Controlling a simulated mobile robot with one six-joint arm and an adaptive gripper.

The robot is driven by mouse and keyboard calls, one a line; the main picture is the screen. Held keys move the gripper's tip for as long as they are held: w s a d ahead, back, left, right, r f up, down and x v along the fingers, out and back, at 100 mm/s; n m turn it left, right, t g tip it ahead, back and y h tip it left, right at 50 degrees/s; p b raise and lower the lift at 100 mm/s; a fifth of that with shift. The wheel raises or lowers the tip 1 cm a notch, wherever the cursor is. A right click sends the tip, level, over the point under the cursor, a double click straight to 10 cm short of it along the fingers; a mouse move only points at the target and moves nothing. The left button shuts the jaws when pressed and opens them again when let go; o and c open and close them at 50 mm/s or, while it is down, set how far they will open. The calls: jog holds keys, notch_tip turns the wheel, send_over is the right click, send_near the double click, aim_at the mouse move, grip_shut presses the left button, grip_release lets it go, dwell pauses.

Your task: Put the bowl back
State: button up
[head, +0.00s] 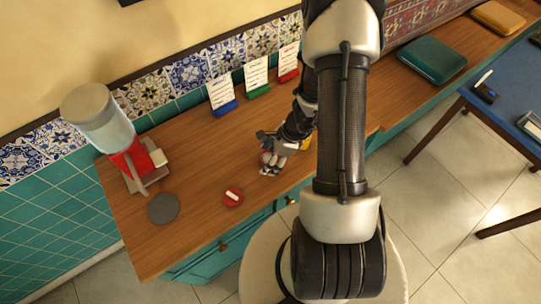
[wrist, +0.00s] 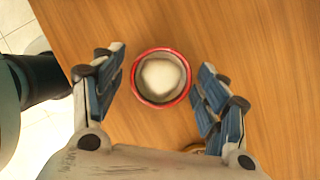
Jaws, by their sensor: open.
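The bowl (wrist: 138,86) is round with a red rim and holds something whitish. In the wrist view it stands on the wooden counter, between the two fingers of my gripper (wrist: 160,66). The fingers are open, with a gap on each side of the bowl. I cannot tell how far the fingertips are above the wood.
Several cards in coloured stands (head: 257,76) line the back. A teal case (head: 432,58) lies right. Wood between the discs is bare.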

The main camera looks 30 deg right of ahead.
jog(key=p+v, duration=0.6)
jog(key=v, duration=0.6)
jog(key=w+a+r+n, duration=0.3)
jog(key=a+r+n, duration=0.15)
jog(key=r, duration=0.45)
jog(key=s+a+r+n, duration=0.2)
jog(key=a+r+n, duration=0.5)
jog(key=r+n, duration=0.3)
jog(key=s+a+r+n+t+h, duration=0.2)
jog(key=s+a+r+n+h, duration=0.1)
jog(key=s+r+n, duration=0.7)
jog(key=shift+s+r+h, duration=0.3)
jog(key=shift+s+r, duration=0.6)
jog(key=shift+r, duration=0.05)
jog(key=shift+a, duration=0.15)
notch_tip(320, 180, down, 4)
jog(key=b, duration=0.4)
jog(key=shift+f, duration=0.2)
